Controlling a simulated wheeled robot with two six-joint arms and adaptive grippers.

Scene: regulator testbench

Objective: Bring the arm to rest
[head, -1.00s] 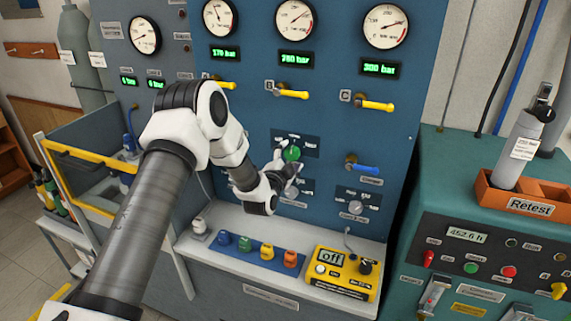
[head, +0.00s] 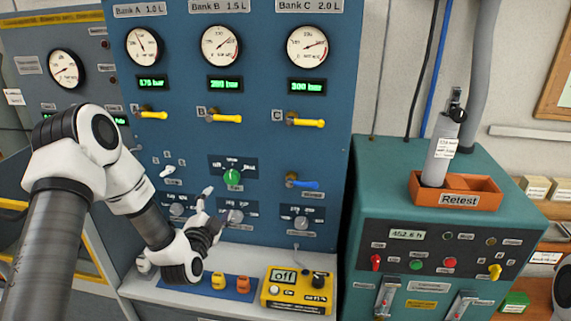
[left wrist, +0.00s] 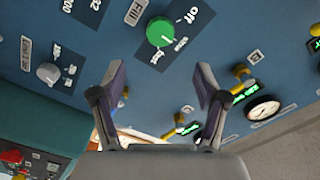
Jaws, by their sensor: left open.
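My left arm comes in from the left in the head view. Its gripper (head: 210,207) is in front of the blue panel, below and left of the green knob (head: 231,177), and apart from it. In the left wrist view the gripper (left wrist: 160,82) is open, with nothing between its fingers. The green knob (left wrist: 160,32) shows there beyond the fingers, on the panel. My right gripper is in neither view.
The blue panel (head: 262,140) carries gauges and yellow valve levers. A shelf below holds coloured caps and a yellow meter (head: 299,290) reading "off". To the right stands a teal cabinet (head: 385,180) with an orange Retest bin (head: 425,197) holding a grey cylinder (head: 440,150).

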